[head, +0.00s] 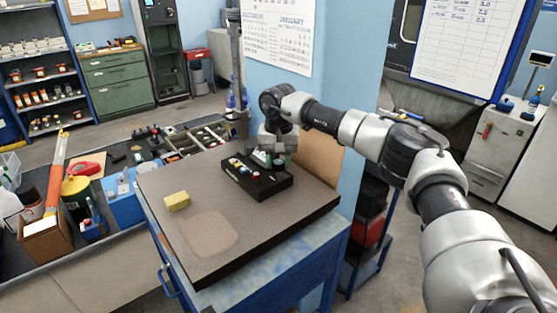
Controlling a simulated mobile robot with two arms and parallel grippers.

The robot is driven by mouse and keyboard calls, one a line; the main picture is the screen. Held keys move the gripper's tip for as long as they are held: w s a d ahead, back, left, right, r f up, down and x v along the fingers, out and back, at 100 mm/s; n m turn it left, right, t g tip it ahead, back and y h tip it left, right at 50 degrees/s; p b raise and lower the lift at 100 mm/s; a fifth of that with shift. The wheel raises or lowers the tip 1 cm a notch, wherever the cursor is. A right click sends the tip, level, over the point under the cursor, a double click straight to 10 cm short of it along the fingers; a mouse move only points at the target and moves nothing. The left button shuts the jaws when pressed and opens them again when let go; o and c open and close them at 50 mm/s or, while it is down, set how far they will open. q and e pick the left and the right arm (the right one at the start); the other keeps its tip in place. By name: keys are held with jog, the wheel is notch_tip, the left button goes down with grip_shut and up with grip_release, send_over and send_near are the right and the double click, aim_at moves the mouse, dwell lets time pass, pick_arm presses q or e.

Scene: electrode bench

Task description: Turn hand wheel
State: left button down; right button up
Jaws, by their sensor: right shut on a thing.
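My right gripper (272,158) reaches down over the black block (243,191) on the dark bench top. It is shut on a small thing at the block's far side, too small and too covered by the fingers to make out. No hand wheel can be clearly told apart. Small pieces stand on the block, among them a red-topped one (256,175) and a yellowish one (235,163). My left gripper is not in view.
A yellow sponge (177,201) lies on the bench top (270,222), left of the block. The front of the top is clear apart from a pale stain. A divided tray (200,138) and a cluttered side bench lie to the left. A blue wall (352,110) stands close behind.

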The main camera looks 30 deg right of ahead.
jog(key=shift+m, duration=0.3)
